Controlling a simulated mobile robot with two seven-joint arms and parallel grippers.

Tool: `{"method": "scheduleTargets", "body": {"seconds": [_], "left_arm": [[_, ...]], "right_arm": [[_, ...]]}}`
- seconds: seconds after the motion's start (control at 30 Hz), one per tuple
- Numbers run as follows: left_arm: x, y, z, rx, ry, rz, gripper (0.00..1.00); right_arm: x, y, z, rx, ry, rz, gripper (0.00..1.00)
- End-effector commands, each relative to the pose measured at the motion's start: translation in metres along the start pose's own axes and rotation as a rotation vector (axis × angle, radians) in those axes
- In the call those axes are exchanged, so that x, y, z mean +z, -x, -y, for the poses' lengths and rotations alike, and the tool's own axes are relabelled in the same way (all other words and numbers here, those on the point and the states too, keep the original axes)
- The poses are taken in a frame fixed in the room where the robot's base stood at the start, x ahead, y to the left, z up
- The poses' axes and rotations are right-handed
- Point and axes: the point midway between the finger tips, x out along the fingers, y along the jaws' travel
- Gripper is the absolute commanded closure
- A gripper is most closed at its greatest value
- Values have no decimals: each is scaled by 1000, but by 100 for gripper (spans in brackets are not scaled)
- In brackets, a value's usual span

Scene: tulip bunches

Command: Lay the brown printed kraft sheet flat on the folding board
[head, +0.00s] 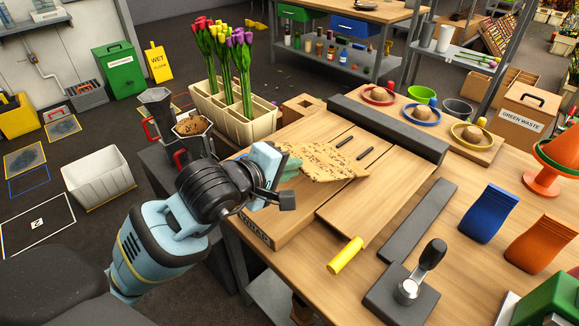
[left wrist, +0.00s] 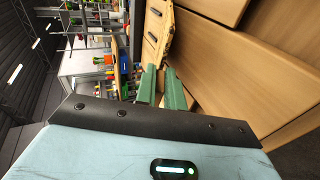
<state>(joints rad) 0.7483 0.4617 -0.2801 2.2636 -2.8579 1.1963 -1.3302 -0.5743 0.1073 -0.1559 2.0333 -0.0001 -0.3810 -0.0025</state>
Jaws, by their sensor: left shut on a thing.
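The brown printed kraft sheet (head: 330,167) is a thin tan piece with dark print, over the left part of the wooden folding board (head: 378,196) in the head view. My left gripper (head: 291,167), with green fingers, is shut on its near left edge. In the left wrist view, the fingers (left wrist: 163,88) pinch the sheet (left wrist: 158,35), which shows nearly edge-on, tilted against the board (left wrist: 205,50). I cannot tell whether its far edge touches the board. My right gripper is not in view.
A dark bar (head: 388,125) runs along the board's back edge. A yellow cylinder (head: 345,255) lies before the board, and a dark press with a lever (head: 407,290) stands at the front. A cream planter with tulips (head: 232,115) stands behind my left arm.

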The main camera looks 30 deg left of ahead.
Motion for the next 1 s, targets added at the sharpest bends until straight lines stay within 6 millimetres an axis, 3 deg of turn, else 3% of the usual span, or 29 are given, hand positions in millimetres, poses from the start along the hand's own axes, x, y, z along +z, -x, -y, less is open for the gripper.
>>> {"method": "scheduleTargets", "body": {"seconds": [0.07, 0.1, 0.3, 0.67, 1.0], "left_arm": [[0, -1, 2, 0, 0, 0, 100], [0, -1, 1, 1, 0, 0, 87], [0, 0, 1, 1, 0, 0, 64], [0, 1, 1, 0, 0, 0, 64], [0, 51, 1, 1, -3, 0, 64]], "right_arm": [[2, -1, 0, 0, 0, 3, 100], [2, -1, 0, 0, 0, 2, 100], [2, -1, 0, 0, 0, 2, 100], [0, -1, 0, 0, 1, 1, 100], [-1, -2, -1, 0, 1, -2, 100]]}}
